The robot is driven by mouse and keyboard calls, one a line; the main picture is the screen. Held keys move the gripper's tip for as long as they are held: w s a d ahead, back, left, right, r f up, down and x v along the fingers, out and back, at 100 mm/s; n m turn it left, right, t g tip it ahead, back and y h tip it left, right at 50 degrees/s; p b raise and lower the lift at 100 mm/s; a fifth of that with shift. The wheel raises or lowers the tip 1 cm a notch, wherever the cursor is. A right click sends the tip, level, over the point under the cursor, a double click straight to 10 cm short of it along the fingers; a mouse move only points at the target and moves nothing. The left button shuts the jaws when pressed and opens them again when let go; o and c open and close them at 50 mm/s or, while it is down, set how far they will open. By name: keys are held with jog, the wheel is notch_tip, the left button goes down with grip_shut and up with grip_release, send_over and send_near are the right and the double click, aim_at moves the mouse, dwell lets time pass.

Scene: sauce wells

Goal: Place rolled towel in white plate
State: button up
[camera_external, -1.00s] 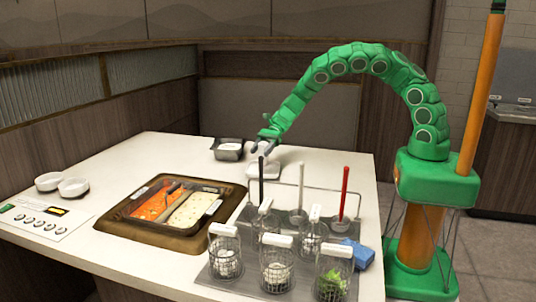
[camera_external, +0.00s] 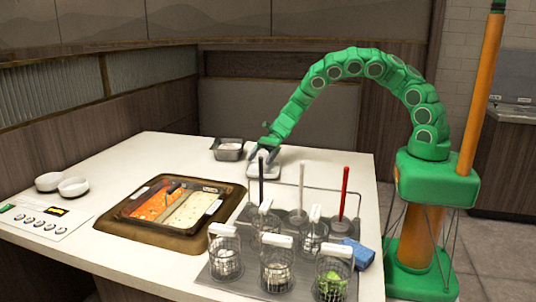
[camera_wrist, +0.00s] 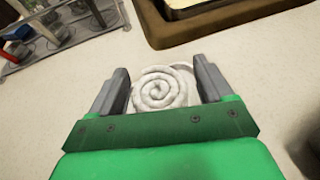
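A white rolled towel (camera_wrist: 158,90) shows its spiral end between the two fingers of my gripper (camera_wrist: 162,82) in the wrist view. The fingers stand wide apart, one on each side of the roll, with a narrow gap at the left. In the external view my gripper (camera_external: 264,150) points down at a small white holder (camera_external: 263,172) on the counter, with white cloth at its tips. I cannot tell which is the task's plate.
A brown-framed sauce well (camera_external: 150,236) lies between my gripper and the dishes. A rack with baskets and upright handles (camera_external: 301,187) stands in front. The counter's left back is clear.

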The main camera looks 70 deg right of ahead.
jog(key=shift+r, duration=0.1)
jog(key=shift+d+r, duration=0.1)
jog(key=shift+d, duration=0.05)
jog(key=v, duration=1.1)
jog(key=shift+d, duration=0.35)
jog(key=shift+r, duration=0.1)
